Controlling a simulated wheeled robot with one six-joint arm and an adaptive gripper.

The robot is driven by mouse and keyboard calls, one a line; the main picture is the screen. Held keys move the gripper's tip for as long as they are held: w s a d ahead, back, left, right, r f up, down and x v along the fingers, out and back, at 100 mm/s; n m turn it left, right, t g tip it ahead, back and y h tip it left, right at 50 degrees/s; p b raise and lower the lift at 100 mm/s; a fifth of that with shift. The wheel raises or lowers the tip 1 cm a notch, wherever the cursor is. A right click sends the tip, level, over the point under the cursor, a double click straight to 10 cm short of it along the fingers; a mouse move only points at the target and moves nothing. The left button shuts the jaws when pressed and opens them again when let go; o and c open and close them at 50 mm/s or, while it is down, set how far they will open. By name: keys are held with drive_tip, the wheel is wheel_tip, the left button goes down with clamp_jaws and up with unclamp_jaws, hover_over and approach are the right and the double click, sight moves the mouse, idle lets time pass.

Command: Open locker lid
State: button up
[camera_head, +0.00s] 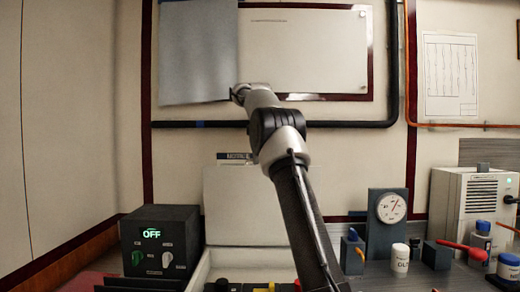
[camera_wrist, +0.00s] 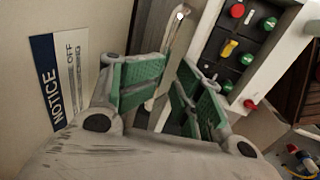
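The white locker (camera_head: 195,271) is low in the middle of the head view, with its white lid (camera_head: 245,210) standing up at the back. In the wrist view the lid (camera_wrist: 176,42) appears as a narrow pale strip seen nearly edge-on, passing into the gap between my green finger pads. My gripper (camera_wrist: 170,90) is open; I see no pad pressed on the lid. In the head view my gripper (camera_head: 239,93) is small, above the lid, and its fingers are not clear. Coloured buttons (camera_wrist: 240,45) show inside the locker.
A dark box reading OFF (camera_head: 160,242) stands left of the locker. A gauge (camera_head: 388,215), bottles and a white vented unit (camera_head: 470,205) are at the right. A NOTICE sign (camera_wrist: 62,80) is on the wall. A grey-blue panel (camera_head: 198,50) hangs behind my gripper.

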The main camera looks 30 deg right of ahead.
wheel_tip(320, 180, up, 6)
drive_tip(key=s, duration=0.1)
drive_tip(key=shift+a+r, duration=0.15)
drive_tip(key=shift+a, duration=0.3)
drive_tip(key=shift+s, duration=0.15)
drive_tip(key=shift+r, duration=0.1)
drive_tip(key=s+a+r+m+t, duration=0.15)
drive_tip(key=s+a+m, duration=0.35)
drive_tip(key=s+a, duration=0.85)
drive_tip(key=s+a+f+m, duration=0.2)
drive_tip(key=s+f+m, duration=0.1)
drive_tip(key=s+f, duration=0.9)
drive_tip(key=s+a+f+m+t+y, duration=0.1)
drive_tip(key=s+a+f+m, duration=0.2)
drive_tip(key=s+f, duration=1)
drive_tip(key=shift+s+a, duration=0.2)
drive_tip(key=shift+s, duration=0.35)
